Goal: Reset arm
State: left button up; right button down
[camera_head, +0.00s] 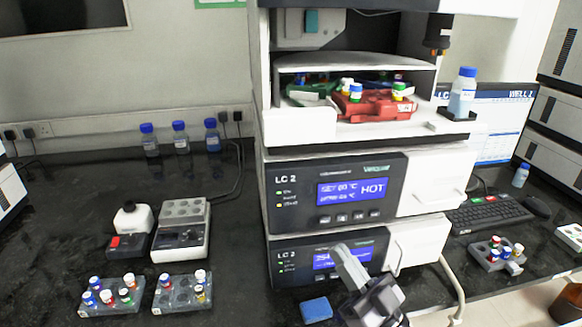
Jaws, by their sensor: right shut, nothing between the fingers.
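My right gripper (350,268) shows at the bottom centre, in front of the lower LC 2 module (300,258). Its fingers are shut with nothing between them, and they point up and to the left. Part of the lower module's display is hidden behind it. My left gripper is not in view.
A blue block (316,310) lies on the black bench beside my right gripper. Two vial racks (112,308) stand at the front left. A red tray (372,106) with vials sits in the stack's open bay.

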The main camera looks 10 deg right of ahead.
jog(key=s+d+f+m+g+h, duration=0.2)
jog(key=s+f+g+h, duration=0.3)
jog(key=f, duration=0.8)
jog(key=s+d+f+m+g+h, duration=0.2)
jog(key=s+f+g+h, duration=0.3)
jog(key=s+f, duration=0.5)
notch_tip(320, 180, down, 3)
jog(key=shift+s+d+r+g+h, duration=0.1)
jog(key=shift+s+d+g+h, duration=0.25)
jog(key=shift+d, duration=0.5)
jog(key=shift+w, duration=0.15)
jog(key=shift+d+h, duration=0.1)
jog(key=shift+h, duration=0.15)
